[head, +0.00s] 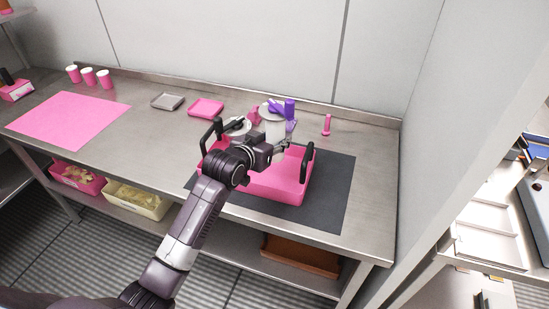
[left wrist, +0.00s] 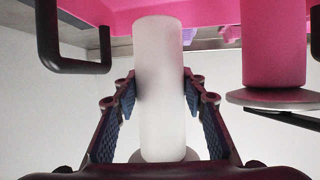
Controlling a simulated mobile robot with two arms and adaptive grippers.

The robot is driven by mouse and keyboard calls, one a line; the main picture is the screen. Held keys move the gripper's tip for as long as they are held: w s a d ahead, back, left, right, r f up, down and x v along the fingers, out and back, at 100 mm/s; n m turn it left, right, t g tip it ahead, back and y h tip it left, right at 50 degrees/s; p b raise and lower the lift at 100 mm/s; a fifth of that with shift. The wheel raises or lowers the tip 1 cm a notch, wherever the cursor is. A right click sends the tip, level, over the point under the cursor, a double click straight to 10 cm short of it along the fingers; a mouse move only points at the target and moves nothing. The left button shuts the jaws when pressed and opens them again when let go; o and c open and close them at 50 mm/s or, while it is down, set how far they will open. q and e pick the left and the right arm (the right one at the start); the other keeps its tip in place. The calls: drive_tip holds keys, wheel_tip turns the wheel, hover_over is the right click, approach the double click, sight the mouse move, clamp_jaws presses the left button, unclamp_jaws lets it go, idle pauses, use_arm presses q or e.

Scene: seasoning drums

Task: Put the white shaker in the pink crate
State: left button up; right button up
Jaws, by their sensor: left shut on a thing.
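The white shaker (head: 274,131) is a pale upright cylinder with a wide disc at its top. My left gripper (head: 278,149) is shut on it. In the left wrist view, which looks upside down, the white shaker (left wrist: 158,85) stands between the two blue-padded fingers of the left gripper (left wrist: 160,98). The pink crate (head: 272,186) has black handles at its ends and sits on a dark mat. The shaker shows at the crate's back part; I cannot tell whether its base is inside. The pink crate also shows in the left wrist view (left wrist: 110,18). My right gripper is not in view.
A purple container (head: 290,109) stands close behind the shaker. A pink cylinder with a disc (left wrist: 273,45) is beside it in the left wrist view. A pink tray (head: 206,108), a grey tray (head: 167,101) and pink cups (head: 88,77) stand left. The dark mat (head: 335,185) is clear at right.

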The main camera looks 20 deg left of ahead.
sight(275, 159)
use_arm(q)
wheel_tip(275, 159, down, 8)
drive_tip(key=shift+r, duration=0.1)
idle(0.4)
drive_tip(key=o, duration=1.3)
drive_tip(key=shift+o, duration=0.2)
drive_tip(key=v, duration=1.2)
